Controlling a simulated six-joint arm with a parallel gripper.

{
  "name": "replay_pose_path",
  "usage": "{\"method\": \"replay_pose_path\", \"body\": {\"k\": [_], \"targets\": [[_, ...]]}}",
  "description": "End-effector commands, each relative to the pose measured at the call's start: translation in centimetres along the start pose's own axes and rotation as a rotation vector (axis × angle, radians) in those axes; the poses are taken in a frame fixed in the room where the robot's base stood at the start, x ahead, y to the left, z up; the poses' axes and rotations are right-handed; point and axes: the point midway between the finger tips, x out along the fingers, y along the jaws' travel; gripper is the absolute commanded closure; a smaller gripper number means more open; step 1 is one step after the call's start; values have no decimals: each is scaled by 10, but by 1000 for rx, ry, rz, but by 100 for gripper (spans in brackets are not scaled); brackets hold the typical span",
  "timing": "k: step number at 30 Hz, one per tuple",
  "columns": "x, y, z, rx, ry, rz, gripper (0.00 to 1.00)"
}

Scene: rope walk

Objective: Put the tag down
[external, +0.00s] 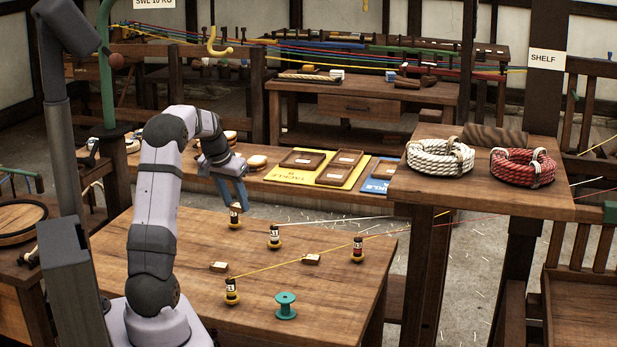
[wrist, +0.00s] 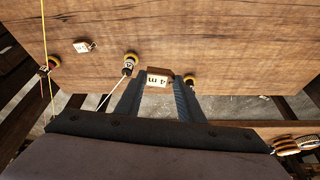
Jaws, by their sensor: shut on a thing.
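My gripper (external: 235,203) is over the far edge area of the work table (external: 180,236), fingers pointing down. In the wrist view, my gripper (wrist: 158,82) is shut on a small wooden tag (wrist: 158,78) with a white, dark-marked label. I cannot tell whether the tag touches the table. A dark bobbin with a yellow base (external: 235,220) stands close by the fingertips; in the wrist view a yellow-based bobbin (wrist: 189,79) is just right of the right finger. Two other tags lie on the table: one at the left (external: 219,267) and one in the middle (external: 312,259).
Other bobbins stand at the middle (external: 274,240), right (external: 358,250) and front (external: 232,292), with thin lines running from them. A green spool (external: 286,306) stands near the front. Behind is a bench with a yellow board (external: 328,176) and trays. A shelf (external: 420,195) holds rope coils.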

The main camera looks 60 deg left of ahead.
Motion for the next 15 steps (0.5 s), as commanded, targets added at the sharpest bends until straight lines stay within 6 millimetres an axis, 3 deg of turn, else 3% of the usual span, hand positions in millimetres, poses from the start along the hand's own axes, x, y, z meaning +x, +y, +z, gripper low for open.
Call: {"method": "replay_pose_path", "body": {"k": [1,4,8,15], "targets": [[-11,18,-5,27,-5,13,86],[-11,54,-2,73,-7,33,86],[-6,95,20,182,-7,79,86],[5,120,49,447,-3,189,86]]}}
